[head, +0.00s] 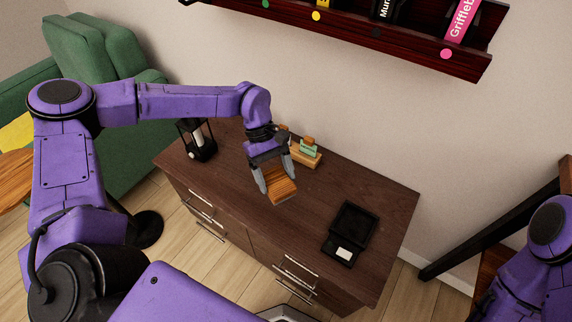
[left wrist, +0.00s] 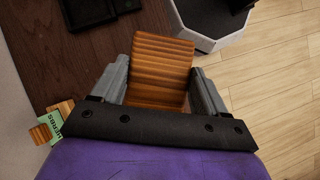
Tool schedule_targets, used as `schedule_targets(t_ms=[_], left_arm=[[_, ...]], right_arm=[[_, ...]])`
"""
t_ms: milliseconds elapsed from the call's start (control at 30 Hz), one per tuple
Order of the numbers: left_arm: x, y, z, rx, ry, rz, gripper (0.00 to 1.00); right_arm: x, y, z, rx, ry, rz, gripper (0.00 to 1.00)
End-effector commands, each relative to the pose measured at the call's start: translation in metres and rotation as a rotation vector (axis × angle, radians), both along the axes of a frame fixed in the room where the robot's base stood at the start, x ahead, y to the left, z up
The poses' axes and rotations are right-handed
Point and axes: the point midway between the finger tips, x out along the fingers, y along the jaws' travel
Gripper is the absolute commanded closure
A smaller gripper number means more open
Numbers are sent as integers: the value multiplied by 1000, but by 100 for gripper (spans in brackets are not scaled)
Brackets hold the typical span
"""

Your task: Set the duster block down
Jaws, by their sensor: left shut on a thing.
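The duster block (head: 281,187) is a striped orange-brown wooden block. My left gripper (head: 276,180) is shut on it, one grey finger on each side, over the dark brown cabinet top (head: 235,190). In the left wrist view the block (left wrist: 160,70) sits between the two fingers (left wrist: 162,85). I cannot tell whether its underside touches the cabinet top. My right gripper is out of view; only part of my right arm shows at the lower right of the head view.
A black lantern (head: 198,140) stands on the cabinet's left part. A wooden holder with a green card (head: 308,148) stands behind the block. An open black box (head: 350,230) lies at the right. A wall shelf (head: 400,45) hangs above. Bare top lies between block and box.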

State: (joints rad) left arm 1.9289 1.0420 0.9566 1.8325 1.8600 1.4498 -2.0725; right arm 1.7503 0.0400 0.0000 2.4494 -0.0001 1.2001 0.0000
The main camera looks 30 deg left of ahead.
Motion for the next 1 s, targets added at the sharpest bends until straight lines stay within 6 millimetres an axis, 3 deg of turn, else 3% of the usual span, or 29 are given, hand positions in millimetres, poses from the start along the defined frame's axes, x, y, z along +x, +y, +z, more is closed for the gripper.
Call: schedule_targets(t_ms=[100,233,400,600,767,1000], left_arm=[[-19,29,-17,-7,3,176,58],[-49,44,-35,-11,0,415,58],[-80,26,-43,-11,-7,673,58],[-96,1,-38,-4,-4,818,58],[-89,-1,-46,5,-4,845,58],[-34,10,-74,9,-3,847,58]], right_arm=[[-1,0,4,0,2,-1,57],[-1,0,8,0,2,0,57],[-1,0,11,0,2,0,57],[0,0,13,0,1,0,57],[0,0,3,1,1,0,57],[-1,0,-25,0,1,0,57]])
